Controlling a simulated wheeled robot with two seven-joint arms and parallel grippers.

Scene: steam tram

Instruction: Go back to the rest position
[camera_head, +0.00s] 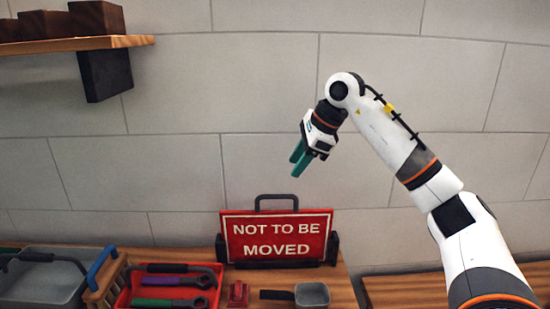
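My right gripper (296,166) is raised in the air in front of the tiled wall, above the red sign. Its two teal fingers point down and to the left, stand a little apart and hold nothing. My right arm reaches in from the lower right, bent at a high joint. My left gripper and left arm are not in view.
A red sign (277,237) reading "NOT TO BE MOVED" stands on the wooden bench. Beside it are a red tray (124,299) of tools, a grey bin (40,285), a wooden caddy (104,290), a small red block (238,294) and a grey scoop (312,295). A shelf (70,44) hangs upper left.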

